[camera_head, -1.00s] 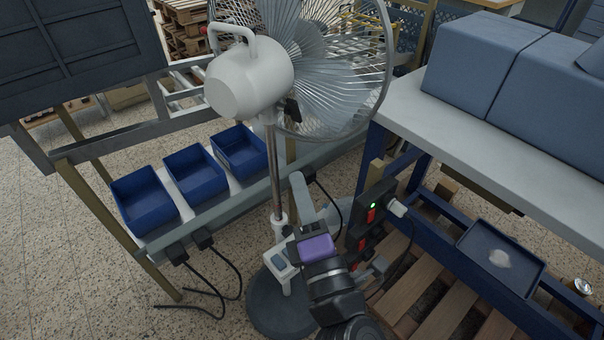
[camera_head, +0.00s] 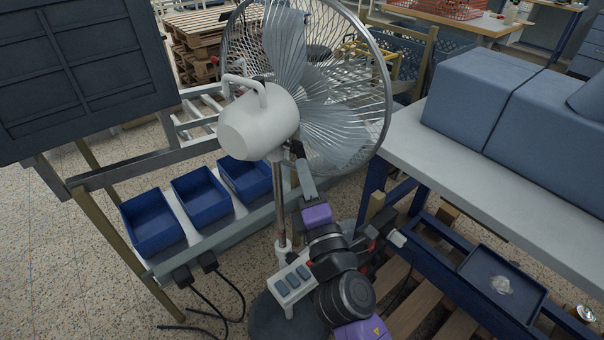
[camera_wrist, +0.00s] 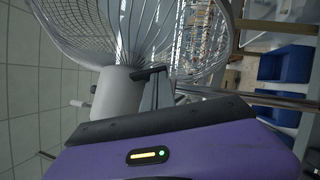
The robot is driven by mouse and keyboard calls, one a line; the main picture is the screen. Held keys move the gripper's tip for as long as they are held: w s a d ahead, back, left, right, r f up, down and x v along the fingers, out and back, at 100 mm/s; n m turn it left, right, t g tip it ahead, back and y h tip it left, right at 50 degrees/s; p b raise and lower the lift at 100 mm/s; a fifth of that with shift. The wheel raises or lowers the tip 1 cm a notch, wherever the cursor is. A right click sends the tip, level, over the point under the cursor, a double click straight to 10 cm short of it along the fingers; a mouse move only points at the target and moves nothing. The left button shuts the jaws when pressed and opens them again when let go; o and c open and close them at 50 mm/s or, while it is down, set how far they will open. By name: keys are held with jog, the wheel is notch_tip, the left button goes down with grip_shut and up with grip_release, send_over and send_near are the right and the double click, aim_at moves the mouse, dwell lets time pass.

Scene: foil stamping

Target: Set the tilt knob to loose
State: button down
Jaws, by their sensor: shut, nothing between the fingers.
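A pedestal fan stands in the middle of the head view, with a white motor housing (camera_head: 258,125) on a metal pole. The tilt knob (camera_head: 297,149) is a small black part at the neck just below the housing; what seems to be the same black part shows in the wrist view (camera_wrist: 150,73). My gripper (camera_head: 303,166) is shut and empty, its grey fingers pointing up right below the knob. Whether they touch it I cannot tell. The knob's setting is not readable. In the wrist view, the housing (camera_wrist: 117,90) is behind the fingers.
The fan's wire cage (camera_head: 385,90) is above and right of my gripper. A control box with buttons (camera_head: 290,283) sits low on the pole. Blue bins (camera_head: 152,222) line a rail at left. A workbench (camera_head: 400,135) stands at right.

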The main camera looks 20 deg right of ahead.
jog(key=shift+f+b, duration=0.25)
jog(key=shift+b, duration=0.5)
jog(key=shift+w+d+n+t+y+b, duration=0.15)
jog(key=shift+n+t+b, duration=0.25)
jog(key=shift+b, duration=0.6)
jog(key=shift+d+n+t+y+b, duration=0.1)
jog(key=shift+n+t+y+b, duration=0.1)
jog(key=shift+n+b, duration=0.55)
jog(key=shift+f+b, duration=0.1)
jog(key=shift+b, duration=0.75)
jog(key=n+y+b, duration=0.5)
jog(key=n+b, duration=0.1)
jog(key=b, duration=0.2)
jog(key=w+d+n+y+b, duration=0.1)
jog(key=n+y+b, duration=0.3)
jog(key=b, duration=0.4)
jog(key=n+y+b, duration=0.5)
jog(key=n+b, duration=0.2)
jog(key=b, duration=0.1)
jog(key=shift+w+d+f+n+t+y, duration=0.1)
jog(key=shift+w+d+n+t+y, duration=0.15)
jog(key=shift+n+t+y, duration=0.15)
jog(key=shift+d+n+y, duration=0.1)
jog(key=shift+n+y, duration=0.15)
jog(key=shift+n, duration=0.1)
jog(key=shift+f+b, duration=0.1)
jog(key=shift+b, duration=0.25)
